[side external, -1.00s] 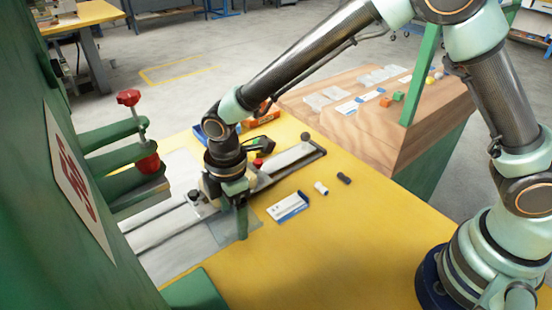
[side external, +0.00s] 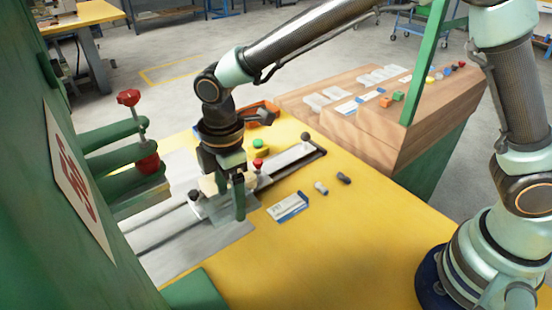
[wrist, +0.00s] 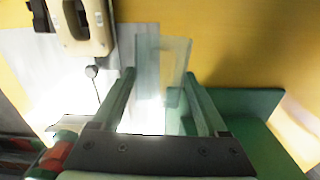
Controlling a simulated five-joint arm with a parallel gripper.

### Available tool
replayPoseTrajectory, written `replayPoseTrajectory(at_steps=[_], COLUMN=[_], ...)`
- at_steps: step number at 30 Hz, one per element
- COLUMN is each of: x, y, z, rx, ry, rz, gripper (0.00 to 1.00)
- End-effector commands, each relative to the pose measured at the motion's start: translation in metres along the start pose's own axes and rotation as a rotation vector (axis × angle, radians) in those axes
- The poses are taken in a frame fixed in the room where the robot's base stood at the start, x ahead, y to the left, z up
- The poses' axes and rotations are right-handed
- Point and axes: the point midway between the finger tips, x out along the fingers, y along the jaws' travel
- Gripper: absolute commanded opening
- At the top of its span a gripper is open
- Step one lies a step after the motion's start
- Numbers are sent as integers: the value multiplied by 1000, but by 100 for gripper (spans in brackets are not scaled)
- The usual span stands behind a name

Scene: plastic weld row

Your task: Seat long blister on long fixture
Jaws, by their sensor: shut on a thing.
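My gripper (side external: 239,205) hangs above the grey metal plate near the front of the slide rails. In the wrist view my gripper (wrist: 166,92) has its two fingers on either side of a clear, see-through long blister (wrist: 175,55), which reaches out beyond the fingertips. The blister is hard to make out in the side view. A beige fixture block with an oval opening (wrist: 103,35) sits at the upper left of the wrist view, apart from the blister. In the side view the beige block (side external: 209,184) is partly hidden behind my gripper. I cannot tell whether it is the long fixture.
A blue-and-white card (side external: 288,207) and two small cylinders (side external: 321,188) (side external: 344,178) lie on the yellow table. A green button box (side external: 260,144) and orange bin (side external: 265,112) are behind. The front yellow area is clear.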

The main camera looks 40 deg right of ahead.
Motion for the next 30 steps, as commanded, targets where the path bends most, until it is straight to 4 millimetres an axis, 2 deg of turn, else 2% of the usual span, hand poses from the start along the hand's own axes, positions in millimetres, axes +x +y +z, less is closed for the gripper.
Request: replayPoseTrajectory(at_steps=[1, 8, 20, 24, 30], x=[-14, -57, -54, -53, -52], y=[1, 2, 67, 95, 125], z=[-1, -1, 12, 23, 39], rx=[0, 0, -33, -50, -74], ry=[5, 3, -11, -15, -19], rz=[6, 3, -13, -21, -30], gripper=[41, 41, 41, 41, 41])
